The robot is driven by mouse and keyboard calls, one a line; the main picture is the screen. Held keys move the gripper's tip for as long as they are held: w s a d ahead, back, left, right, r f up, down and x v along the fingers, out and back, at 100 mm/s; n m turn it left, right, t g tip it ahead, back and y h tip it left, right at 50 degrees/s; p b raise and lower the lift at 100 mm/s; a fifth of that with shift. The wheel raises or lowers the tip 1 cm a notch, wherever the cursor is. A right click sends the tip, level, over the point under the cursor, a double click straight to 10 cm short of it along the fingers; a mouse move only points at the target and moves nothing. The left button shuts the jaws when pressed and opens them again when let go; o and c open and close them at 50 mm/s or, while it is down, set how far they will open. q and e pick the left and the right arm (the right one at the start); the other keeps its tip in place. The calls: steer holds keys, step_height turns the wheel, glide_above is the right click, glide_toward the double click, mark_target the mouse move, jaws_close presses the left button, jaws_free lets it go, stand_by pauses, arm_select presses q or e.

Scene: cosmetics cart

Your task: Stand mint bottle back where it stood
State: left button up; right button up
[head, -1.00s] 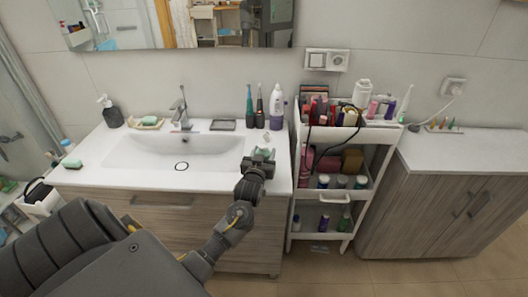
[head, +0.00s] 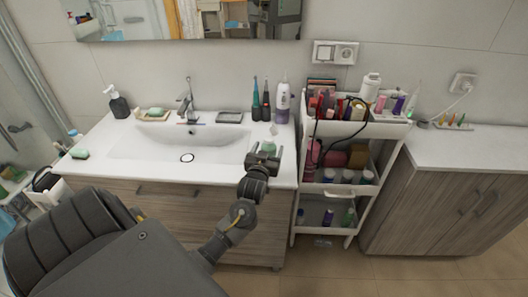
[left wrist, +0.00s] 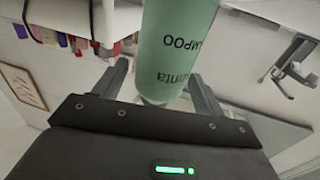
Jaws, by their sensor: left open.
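In the left wrist view my left gripper (left wrist: 160,85) is open, with one finger on each side of the bottle's lower part. A gap shows at the left finger; contact at the right finger is unclear. My right gripper is out of view.
The white sink counter (head: 105,166) holds a purple-and-white bottle (head: 282,103), dark toothbrushes (head: 260,100), a grey dish (head: 229,117) and soap. The loaded white cart (head: 387,131) stands close on the right. The counter between basin and cart is narrow.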

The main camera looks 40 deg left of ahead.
arm_select(q)
steer(key=b+v, duration=0.1)
steer(key=v, duration=0.9)
steer(key=shift+b, duration=0.35)
steer(key=shift+d, duration=0.1)
steer(key=d+f+m+g+h, duration=0.1)
steer(key=d+f+m+h, duration=0.15)
steer(key=d+f, duration=0.45)
steer(key=d+f+m+g+h, duration=0.1)
steer(key=d+f+m+h, duration=0.15)
steer(key=f, duration=0.75)
steer(key=s+d+f+m+g+h, duration=0.1)
steer(key=s+d+f+g, duration=0.15)
steer(key=f, duration=0.65)
steer(key=s+d+f+g+h, duration=0.1)
steer(key=s+f, duration=0.3)
steer(key=f, duration=0.4)
steer(key=s+f+m+g, duration=0.1)
steer(key=s+f+g, duration=0.5)
steer(key=s+f, duration=1.25)
steer(key=s+f+g, duration=0.2)
steer(key=s, duration=0.7)
steer(key=s+f+g, duration=0.1)
steer(key=s+f, duration=0.2)
steer(key=s, duration=0.6)
steer(key=shift+d+f+m+g+h, duration=0.2)
steer(key=shift+m+g+h, duration=0.1)
steer(key=shift+g+h, duration=0.1)
